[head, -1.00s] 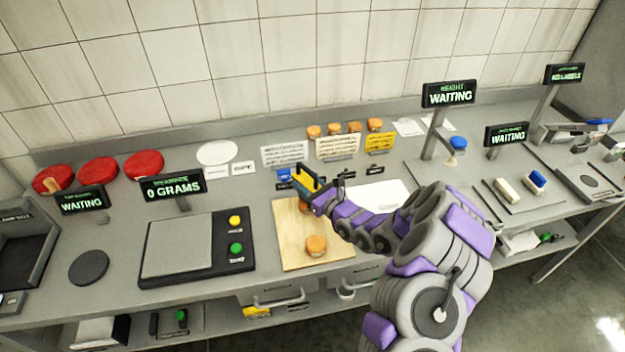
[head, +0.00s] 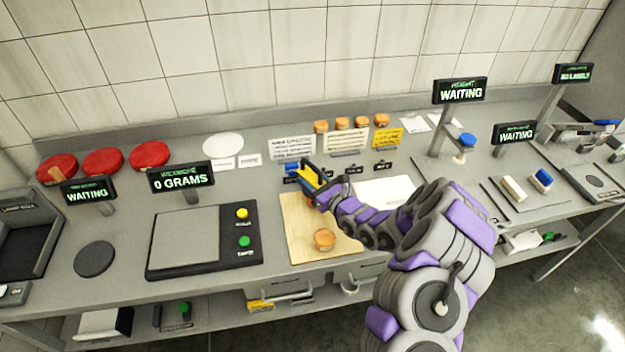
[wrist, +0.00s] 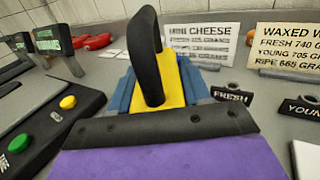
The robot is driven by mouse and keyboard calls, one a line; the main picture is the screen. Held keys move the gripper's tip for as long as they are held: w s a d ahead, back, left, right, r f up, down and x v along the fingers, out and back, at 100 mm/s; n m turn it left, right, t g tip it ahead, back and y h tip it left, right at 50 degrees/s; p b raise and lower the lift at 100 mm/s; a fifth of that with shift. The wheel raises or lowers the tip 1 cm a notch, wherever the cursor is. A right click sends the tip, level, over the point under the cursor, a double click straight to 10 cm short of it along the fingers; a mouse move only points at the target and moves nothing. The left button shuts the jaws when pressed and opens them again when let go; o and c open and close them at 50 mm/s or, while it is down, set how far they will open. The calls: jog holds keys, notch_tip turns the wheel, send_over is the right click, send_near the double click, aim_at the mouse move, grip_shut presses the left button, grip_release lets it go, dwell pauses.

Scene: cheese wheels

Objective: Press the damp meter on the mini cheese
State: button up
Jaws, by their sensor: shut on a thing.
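The damp meter, which I take to be the yellow block with a black loop handle (head: 309,177), is in my gripper (head: 318,192). It also shows in the wrist view (wrist: 172,88), standing up ahead of the dark gripper edge, with blue surfaces on both sides of it. My gripper is shut on it above the back part of the wooden board. The mini cheese (head: 324,239), a small orange round, sits on the front part of the board (head: 298,222), apart from the meter and nearer to me. The meter's lower end is hidden.
A scale (head: 185,240) with yellow and green buttons stands left of the board. A white sheet (head: 386,190) lies to the right, partly behind my arm. Several small cheeses (head: 341,122) and sign cards (head: 345,141) line the back. Red wheels (head: 103,161) stand at back left.

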jog(key=shift+d+f, duration=0.1)
jog(key=shift+d, duration=1.05)
jog(key=shift+a+f, duration=0.3)
jog(key=shift+a, duration=0.6)
jog(key=shift+d, duration=0.7)
jog(key=shift+a, duration=0.1)
jog(key=shift+a+f, duration=0.1)
jog(key=shift+a, duration=0.25)
jog(key=shift+d, duration=0.15)
